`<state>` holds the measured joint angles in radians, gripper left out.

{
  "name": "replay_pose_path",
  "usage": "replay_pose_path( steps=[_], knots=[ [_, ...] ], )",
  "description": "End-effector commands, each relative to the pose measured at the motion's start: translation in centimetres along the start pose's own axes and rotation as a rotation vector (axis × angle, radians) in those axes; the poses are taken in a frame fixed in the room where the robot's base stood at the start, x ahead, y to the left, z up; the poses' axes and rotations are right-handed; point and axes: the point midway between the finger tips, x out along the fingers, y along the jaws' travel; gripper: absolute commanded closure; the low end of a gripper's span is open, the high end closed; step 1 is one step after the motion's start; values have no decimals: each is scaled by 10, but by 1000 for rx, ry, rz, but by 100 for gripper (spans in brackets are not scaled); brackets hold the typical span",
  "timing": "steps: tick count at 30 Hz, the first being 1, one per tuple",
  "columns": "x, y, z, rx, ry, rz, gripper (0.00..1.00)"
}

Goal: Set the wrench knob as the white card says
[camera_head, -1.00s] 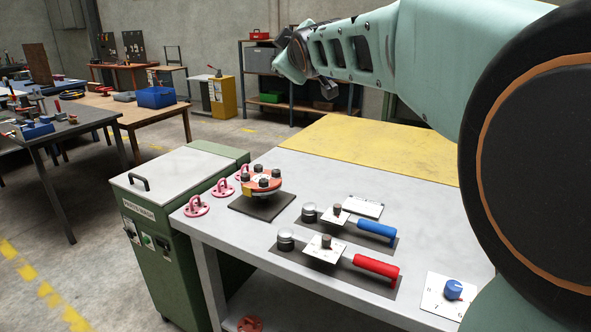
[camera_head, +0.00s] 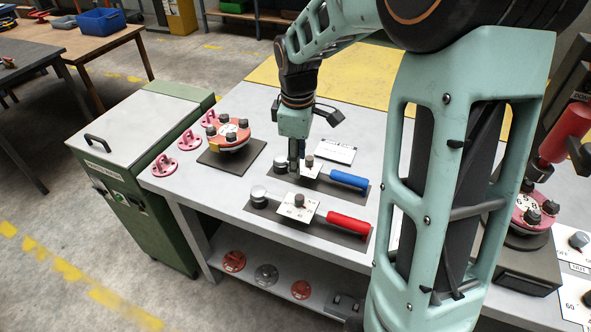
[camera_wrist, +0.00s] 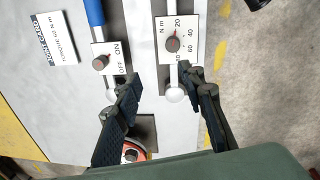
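The white card (camera_head: 337,151) lies behind the wrenches; in the wrist view (camera_wrist: 54,38) it appears to read "TORQUE: 60 N m". The red-handled wrench (camera_head: 348,224) lies in front, with a knob (camera_head: 299,200) on a white plate. The wrist view shows this knob (camera_wrist: 173,44) beside an N m scale with 20, 40, 60; its exact setting is unclear. The blue-handled wrench (camera_head: 349,180) lies behind it; its knob (camera_wrist: 101,62) has an OFF/ON plate. My gripper (camera_wrist: 168,90) is open and empty, above the wrench heads; it also shows in the head view (camera_head: 293,166).
An orange flanged part (camera_head: 229,133) with dark knobs stands on a dark plate to the left. Pink handled discs (camera_head: 163,166) line the table's left edge. At right are a red-handled device (camera_head: 566,132) and dial panels (camera_head: 576,270). The yellow mat (camera_head: 345,90) behind is clear.

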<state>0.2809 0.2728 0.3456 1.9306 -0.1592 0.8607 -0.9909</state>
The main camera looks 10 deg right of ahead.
Motion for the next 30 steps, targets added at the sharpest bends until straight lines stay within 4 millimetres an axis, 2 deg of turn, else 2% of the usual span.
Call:
replay_pose_path(
  steps=[3,8,21,25,30],
  knots=[
    [1,-17,9,-10,-15,-67,63],
    [10,-24,11,-18,-20,-90,63],
    [88,-31,12,-18,-20,-89,63],
    [102,-32,13,-16,-20,-88,63],
    [110,-32,13,-16,-19,-85,63]
  ],
)
